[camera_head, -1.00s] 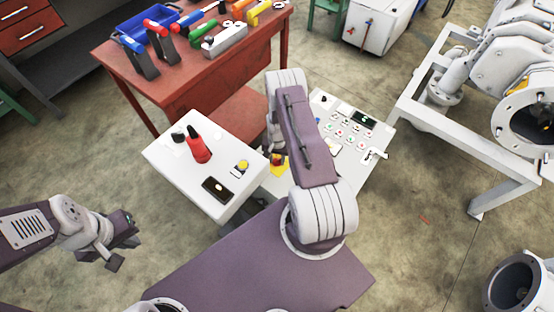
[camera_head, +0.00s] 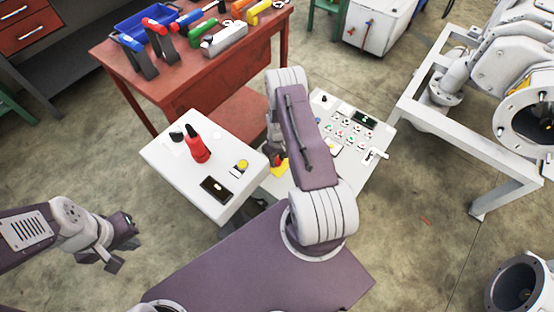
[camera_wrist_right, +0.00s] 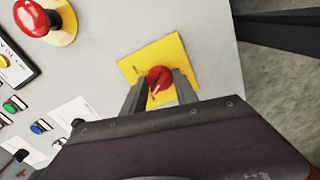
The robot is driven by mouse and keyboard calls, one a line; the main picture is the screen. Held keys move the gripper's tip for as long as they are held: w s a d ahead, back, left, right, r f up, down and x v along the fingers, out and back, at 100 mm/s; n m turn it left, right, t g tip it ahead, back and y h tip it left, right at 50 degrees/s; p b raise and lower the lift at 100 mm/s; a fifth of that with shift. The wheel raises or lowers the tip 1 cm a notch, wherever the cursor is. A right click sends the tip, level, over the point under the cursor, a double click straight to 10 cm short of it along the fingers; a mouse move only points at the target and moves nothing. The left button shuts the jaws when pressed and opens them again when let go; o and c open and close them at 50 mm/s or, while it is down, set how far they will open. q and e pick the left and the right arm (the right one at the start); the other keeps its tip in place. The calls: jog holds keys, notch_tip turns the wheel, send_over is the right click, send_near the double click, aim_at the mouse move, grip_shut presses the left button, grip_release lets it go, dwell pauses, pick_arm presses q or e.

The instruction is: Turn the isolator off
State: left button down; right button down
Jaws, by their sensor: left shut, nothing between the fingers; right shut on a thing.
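The isolator is a red rotary knob (camera_wrist_right: 160,80) on a square yellow plate (camera_wrist_right: 140,66) on a pale control panel. In the wrist view its handle and pale mark sit at a slant. My right gripper (camera_wrist_right: 161,88) is shut on the knob, one dark finger on each side. In the head view my right arm partly covers the knob and its yellow plate (camera_head: 279,170). My left gripper (camera_head: 125,248) is shut and empty, well left of the panel, over the floor.
A red emergency button (camera_wrist_right: 32,18) sits near the isolator, with several small buttons beyond it. A white box with a red-and-black handle (camera_head: 197,148) stands left of my right arm. A red workbench (camera_head: 190,75) holds tools behind. A white frame (camera_head: 490,150) stands right.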

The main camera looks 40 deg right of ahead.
aim_at(277, 160)
jog(key=shift+n, duration=1.2)
jog(key=shift+w, duration=0.1)
jog(key=c, duration=0.9)
grip_release()
jog(key=shift+c, duration=0.2)
notch_tip(277, 160, up, 9)
jog(key=shift+r+p, duration=0.1)
jog(key=shift+p, duration=0.9)
